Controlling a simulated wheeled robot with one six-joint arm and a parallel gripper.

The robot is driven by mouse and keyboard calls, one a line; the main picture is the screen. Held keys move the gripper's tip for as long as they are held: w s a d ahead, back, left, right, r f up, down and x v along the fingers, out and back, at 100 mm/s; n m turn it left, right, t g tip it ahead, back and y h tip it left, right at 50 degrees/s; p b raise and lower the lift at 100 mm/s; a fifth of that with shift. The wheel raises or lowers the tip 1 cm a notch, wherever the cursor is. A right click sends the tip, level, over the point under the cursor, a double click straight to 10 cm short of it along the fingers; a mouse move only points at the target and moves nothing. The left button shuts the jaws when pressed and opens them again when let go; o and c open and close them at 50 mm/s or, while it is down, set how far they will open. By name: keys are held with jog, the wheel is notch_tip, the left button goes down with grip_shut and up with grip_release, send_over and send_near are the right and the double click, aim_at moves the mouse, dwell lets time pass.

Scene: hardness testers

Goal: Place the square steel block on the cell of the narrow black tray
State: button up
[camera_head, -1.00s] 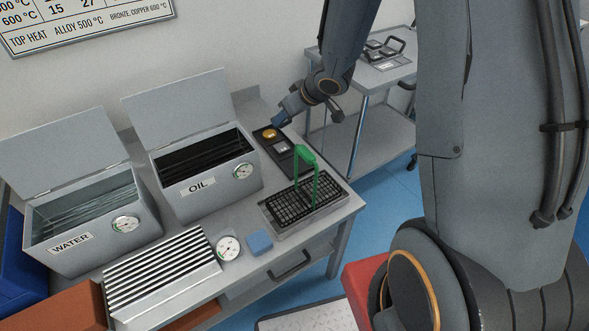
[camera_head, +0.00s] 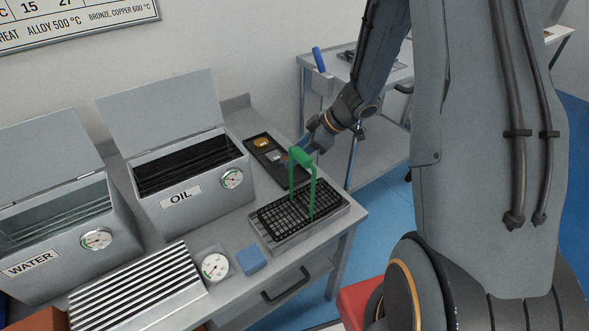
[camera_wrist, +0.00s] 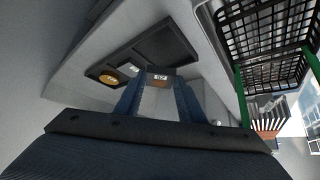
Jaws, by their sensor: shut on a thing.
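My gripper (camera_head: 297,156), with blue fingers, is near the right end of the narrow black tray (camera_head: 248,141). In the wrist view, the gripper (camera_wrist: 157,100) is shut on a grey steel block (camera_wrist: 157,99) with a small marked end face. The tray also shows in the wrist view (camera_wrist: 186,38), beyond the block. The cell at the other end looks bare and dark. The block appears apart from the tray.
A black mesh basket (camera_head: 300,212) with a green handle (camera_head: 302,157) stands close in front of the gripper. The oil tank (camera_head: 195,195) is left of the tray. A blue block (camera_head: 251,260) and a gauge (camera_head: 215,266) are nearer the front.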

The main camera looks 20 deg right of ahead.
jog(key=shift+f, duration=2.25)
jog(key=shift+f, duration=0.2)
jog(key=o, duration=1.2)
